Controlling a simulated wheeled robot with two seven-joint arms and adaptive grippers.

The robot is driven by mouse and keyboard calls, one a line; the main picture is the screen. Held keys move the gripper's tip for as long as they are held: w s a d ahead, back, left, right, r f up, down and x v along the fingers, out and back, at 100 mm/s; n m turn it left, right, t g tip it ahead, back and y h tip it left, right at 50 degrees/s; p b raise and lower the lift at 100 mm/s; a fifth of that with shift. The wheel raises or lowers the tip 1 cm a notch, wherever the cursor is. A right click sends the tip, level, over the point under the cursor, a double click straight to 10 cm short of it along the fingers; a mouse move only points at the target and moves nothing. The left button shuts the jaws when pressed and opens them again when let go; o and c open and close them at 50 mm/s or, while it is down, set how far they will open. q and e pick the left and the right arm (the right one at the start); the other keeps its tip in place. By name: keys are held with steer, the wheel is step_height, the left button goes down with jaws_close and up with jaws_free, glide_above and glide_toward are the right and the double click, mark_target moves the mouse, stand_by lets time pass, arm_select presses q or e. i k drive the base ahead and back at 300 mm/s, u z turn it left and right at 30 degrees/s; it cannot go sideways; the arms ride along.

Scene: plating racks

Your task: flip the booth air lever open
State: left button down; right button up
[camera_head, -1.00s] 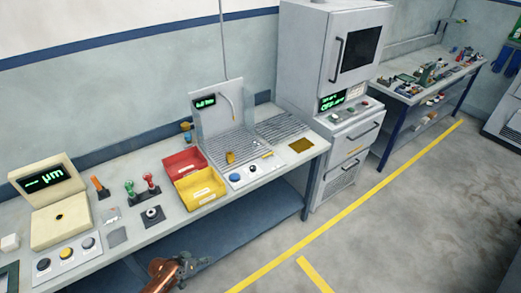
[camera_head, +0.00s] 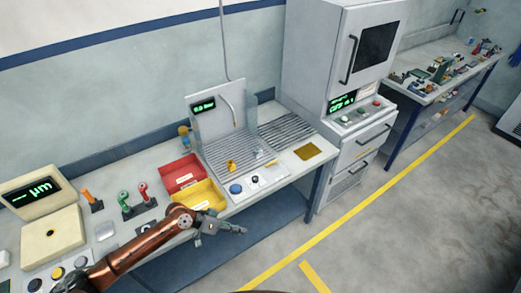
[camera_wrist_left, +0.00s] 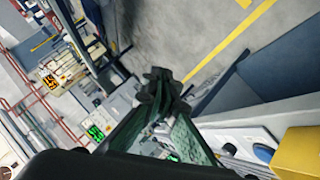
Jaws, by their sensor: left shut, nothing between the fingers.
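The booth (camera_head: 216,113) is a grey panel with a small green display and a hose, above a slatted grate. A small yellow lever-like part (camera_head: 231,165) stands at the grate's front edge; I cannot tell its position for sure. My left gripper (camera_head: 241,230) is shut and empty, in front of the bench edge, below and apart from the yellow part. Its dark fingers (camera_wrist_left: 160,88) also show close together in the left wrist view. The right gripper is not in view.
Red (camera_head: 183,172) and yellow (camera_head: 203,195) bins stand left of the booth, the yellow one close behind my left wrist. A blue button (camera_head: 236,189) is on the front panel. A tall cabinet (camera_head: 310,60) stands to the right. The floor in front is clear.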

mark_target(276, 162)
steer(key=z, duration=0.05)
steer(key=i, duration=1.4)
